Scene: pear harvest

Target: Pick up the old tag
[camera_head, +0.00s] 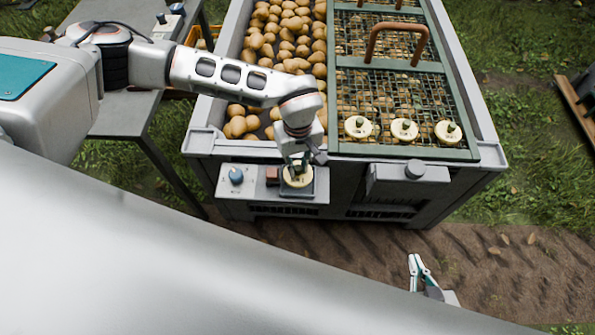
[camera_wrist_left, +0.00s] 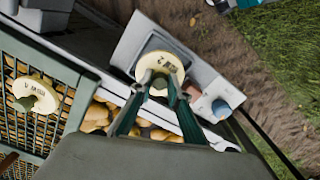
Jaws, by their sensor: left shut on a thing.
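A round cream tag (camera_head: 298,181) with printed marks sits in the dark square holder (camera_head: 314,188) on the grey panel at the crate's front. My left gripper (camera_head: 297,167) points down over it and is shut on its small knob. In the left wrist view the fingertips (camera_wrist_left: 160,88) meet at the tag (camera_wrist_left: 163,62), whose printed face partly shows. Three similar cream tags (camera_head: 404,129) lie in a row on the crate's mesh lid; one shows in the left wrist view (camera_wrist_left: 38,97). My right gripper (camera_head: 419,268) is empty, low at the bottom right; its finger gap is unclear.
The grey crate (camera_head: 487,143) holds many yellow-brown pears (camera_head: 270,40) in its open left part. A blue knob (camera_head: 236,175) and a reddish block (camera_head: 272,175) stand left of the holder.

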